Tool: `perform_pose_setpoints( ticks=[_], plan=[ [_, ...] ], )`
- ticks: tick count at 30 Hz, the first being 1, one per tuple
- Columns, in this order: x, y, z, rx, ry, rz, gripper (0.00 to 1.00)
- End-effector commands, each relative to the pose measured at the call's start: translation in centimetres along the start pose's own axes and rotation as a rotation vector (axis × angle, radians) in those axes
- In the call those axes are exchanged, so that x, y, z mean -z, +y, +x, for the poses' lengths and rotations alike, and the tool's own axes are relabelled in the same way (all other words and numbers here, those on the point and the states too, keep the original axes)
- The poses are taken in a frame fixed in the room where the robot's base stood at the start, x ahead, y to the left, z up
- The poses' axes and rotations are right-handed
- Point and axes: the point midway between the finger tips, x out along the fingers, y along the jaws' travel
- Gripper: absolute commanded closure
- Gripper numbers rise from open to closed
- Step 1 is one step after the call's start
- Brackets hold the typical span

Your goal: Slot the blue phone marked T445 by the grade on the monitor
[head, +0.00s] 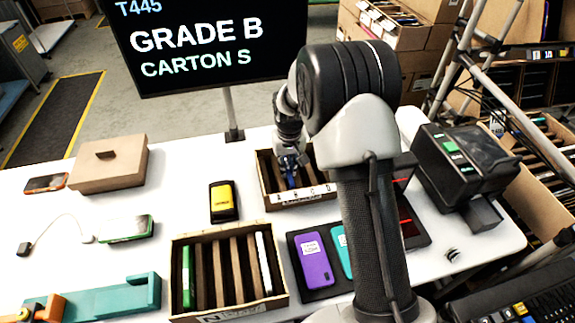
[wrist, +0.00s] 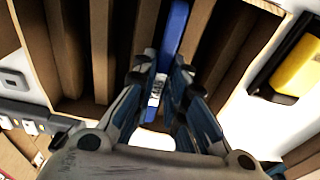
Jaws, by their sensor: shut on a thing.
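The monitor (head: 200,45) reads T445, GRADE B, CARTON S. My gripper (head: 290,172) is over the far carton (head: 300,198), whose front strip carries small letters. In the wrist view my gripper (wrist: 163,82) is shut on the blue phone (wrist: 175,38), which has a white label near the fingertips. The phone stands on edge, in line with the brown dividers (wrist: 100,50) and between two of them. How deep it sits is unclear. In the head view my arm hides part of that carton, and only a little blue shows at the fingers.
The near carton (head: 228,310) holds a green phone (head: 188,277) and a white one (head: 264,264). A yellow-and-black device (head: 223,201) stands left of the far carton. A purple phone (head: 314,258) lies on a dark tray. A black printer-like machine (head: 465,160) stands right.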

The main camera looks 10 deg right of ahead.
Motion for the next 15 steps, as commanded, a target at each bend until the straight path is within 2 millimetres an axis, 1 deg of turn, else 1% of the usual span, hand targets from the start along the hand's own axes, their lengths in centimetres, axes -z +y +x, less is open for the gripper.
perform_pose_setpoints(
  ticks=[7, 8, 15],
  plan=[
    [0.02, 0.0, -0.03, 0.0, 0.0, 0.0, 1.0],
    [0.02, 0.0, -0.03, 0.0, 0.0, 0.0, 0.87],
    [0.01, 0.0, -0.02, 0.0, 0.0, 0.0, 0.71]
  ],
)
